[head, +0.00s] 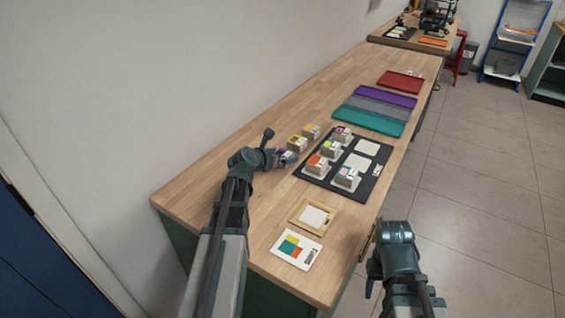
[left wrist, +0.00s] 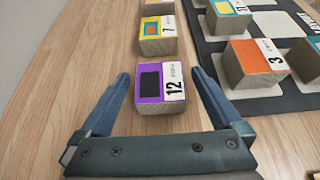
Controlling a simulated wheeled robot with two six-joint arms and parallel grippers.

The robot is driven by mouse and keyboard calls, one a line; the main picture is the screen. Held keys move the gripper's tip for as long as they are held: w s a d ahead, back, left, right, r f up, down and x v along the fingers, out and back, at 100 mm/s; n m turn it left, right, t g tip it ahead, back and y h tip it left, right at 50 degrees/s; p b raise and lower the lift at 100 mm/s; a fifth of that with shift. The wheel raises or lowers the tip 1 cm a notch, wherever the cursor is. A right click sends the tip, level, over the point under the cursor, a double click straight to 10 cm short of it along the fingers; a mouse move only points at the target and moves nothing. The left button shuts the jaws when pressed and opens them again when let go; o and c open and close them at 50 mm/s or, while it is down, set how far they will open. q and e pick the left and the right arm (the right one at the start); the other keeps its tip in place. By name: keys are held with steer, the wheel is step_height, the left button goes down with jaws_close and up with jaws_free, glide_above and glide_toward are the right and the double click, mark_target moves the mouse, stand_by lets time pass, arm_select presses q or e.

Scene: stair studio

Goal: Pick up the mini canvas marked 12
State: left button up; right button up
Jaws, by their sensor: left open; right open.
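The mini canvas marked 12 (left wrist: 161,91) is a small block with a purple border, a dark rectangle and a white label strip. It stands on the wooden table. In the left wrist view it sits between the open fingers of my left gripper (left wrist: 160,88), with a gap on each side. In the head view the canvas (head: 287,156) is partly hidden by my left gripper (head: 280,157). My right gripper (head: 372,270) is off the table's front edge, low in the head view, with nothing seen in it.
A canvas marked 7 (left wrist: 158,36) stands just behind the 12. A black board (head: 320,181) with several canvases and white squares lies to the right. A wooden frame (head: 295,215), a colour card (head: 287,255) and folded cloths (head: 366,121) lie on the table (head: 220,196).

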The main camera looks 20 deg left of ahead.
arm_select(q)
steer(key=shift+w+f, duration=0.2)
steer(key=shift+w, duration=0.1)
steer(key=shift+s+r, duration=0.1)
steer(key=c, duration=1.4)
steer(key=shift+o, duration=0.2)
steer(key=shift+r, duration=0.1)
